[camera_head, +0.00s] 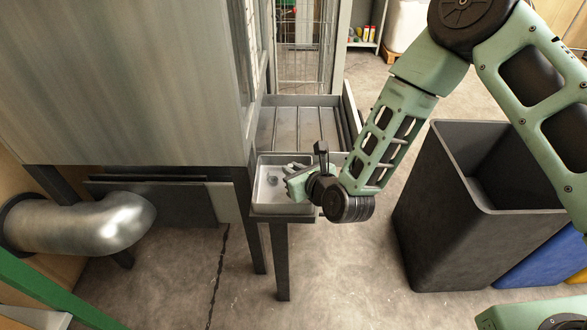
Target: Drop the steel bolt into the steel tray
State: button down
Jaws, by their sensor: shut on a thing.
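The steel tray (262,205) is a shallow, light grey, rectangular tray on the dark stand in the middle of the head view. My gripper (288,179) is over the right part of the tray, pointing left. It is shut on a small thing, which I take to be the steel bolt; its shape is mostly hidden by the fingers. A small grey patch (272,179) shows at the fingertips, against the tray floor; I cannot tell whether it is the bolt, its shadow or another part.
A large metal cabinet (120,80) stands close on the left of the tray. A slatted bench (300,130) lies behind it. A big dark bin (470,230) stands on the floor to the right, with a blue bin (540,258) beside it. A metal duct (80,220) is at lower left.

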jog(key=c, duration=1.4)
grip_release()
jog(key=shift+o, duration=0.2)
jog(key=p+v, duration=0.8)
jog(key=v, duration=0.9)
jog(key=shift+s+p, duration=0.15)
jog(key=shift+p, duration=0.15)
jog(key=shift+r, duration=0.1)
